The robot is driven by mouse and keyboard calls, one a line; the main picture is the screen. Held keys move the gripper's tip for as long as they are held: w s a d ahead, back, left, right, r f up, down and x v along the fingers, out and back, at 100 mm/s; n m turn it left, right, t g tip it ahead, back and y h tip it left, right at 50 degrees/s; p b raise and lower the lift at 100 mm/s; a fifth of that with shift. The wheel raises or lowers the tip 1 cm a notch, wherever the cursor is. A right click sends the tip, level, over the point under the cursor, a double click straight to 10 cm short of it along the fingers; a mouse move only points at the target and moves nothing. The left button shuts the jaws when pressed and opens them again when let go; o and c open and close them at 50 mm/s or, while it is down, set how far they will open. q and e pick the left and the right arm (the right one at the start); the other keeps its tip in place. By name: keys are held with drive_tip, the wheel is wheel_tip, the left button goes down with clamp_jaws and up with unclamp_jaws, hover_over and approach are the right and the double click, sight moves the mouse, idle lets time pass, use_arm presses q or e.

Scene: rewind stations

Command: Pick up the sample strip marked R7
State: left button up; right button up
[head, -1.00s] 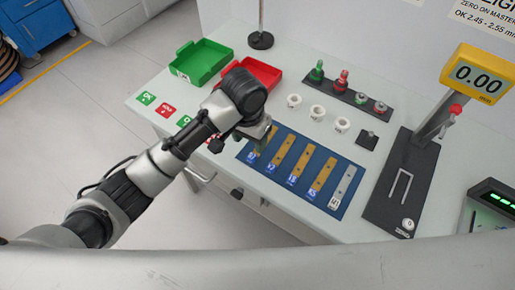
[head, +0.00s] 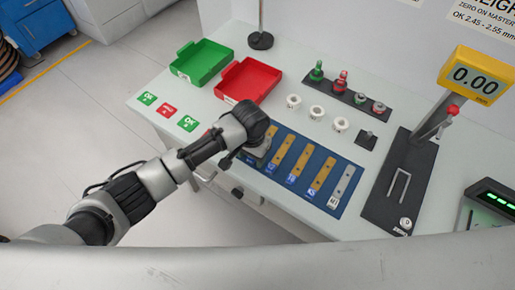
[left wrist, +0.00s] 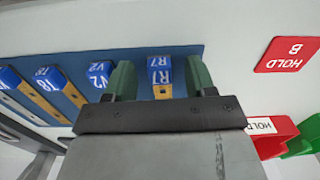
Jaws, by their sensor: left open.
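The sample strip marked R7 (left wrist: 160,68) shows in the left wrist view, with a blue label end and a gold body. It lies at the end of the row on the blue mat (head: 262,183). My left gripper (left wrist: 159,80) is open, with one green finger on each side of the strip. I cannot tell whether the fingers touch it. In the head view my left gripper (head: 257,155) is over the left end of the mat and hides the R7 strip. My right gripper is not in view.
The strip V2 (left wrist: 100,74) lies close beside one finger. More gold strips and a grey strip (head: 343,184) lie along the mat. A red tray (head: 247,84) and a green tray (head: 203,63) stand behind, with white rings (head: 317,112) to the right.

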use_arm(q)
drive_tip(key=shift+c, duration=0.4)
drive_tip(key=c, duration=0.9)
